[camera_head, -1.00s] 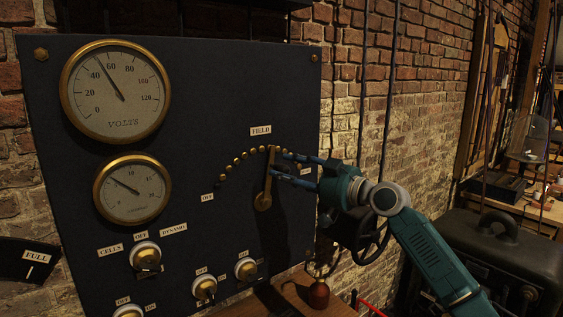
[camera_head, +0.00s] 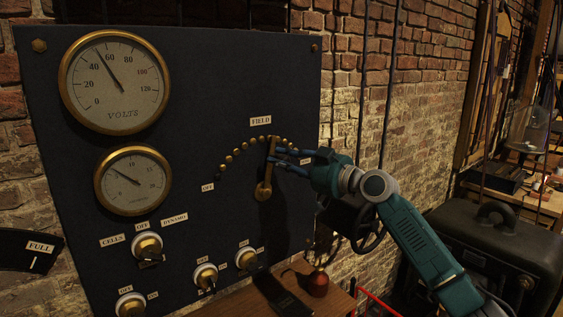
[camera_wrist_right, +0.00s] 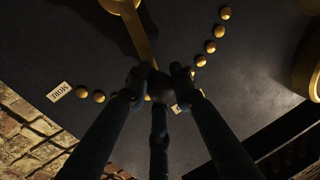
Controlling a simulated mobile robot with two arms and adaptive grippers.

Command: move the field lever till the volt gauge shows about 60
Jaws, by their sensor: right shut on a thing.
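The volt gauge (camera_head: 115,82) is a round brass-rimmed dial at the panel's upper left. Its needle points between 40 and 60, near 50. The field lever (camera_head: 265,178) is a brass arm pivoted below an arc of brass studs, and it stands nearly upright, tilted slightly right. My right gripper (camera_head: 274,152) reaches in from the right with its fingers at the lever's upper end. In the right wrist view, my right gripper's fingers (camera_wrist_right: 158,88) are closed around the lever's dark knob, and the brass lever (camera_wrist_right: 139,38) runs up from it. My left gripper is out of view.
A second gauge (camera_head: 132,181) sits below the volt gauge, with several knob switches (camera_head: 146,246) under it. A wooden shelf (camera_head: 235,302) juts out below the panel. A dark case (camera_head: 500,250) stands at the right.

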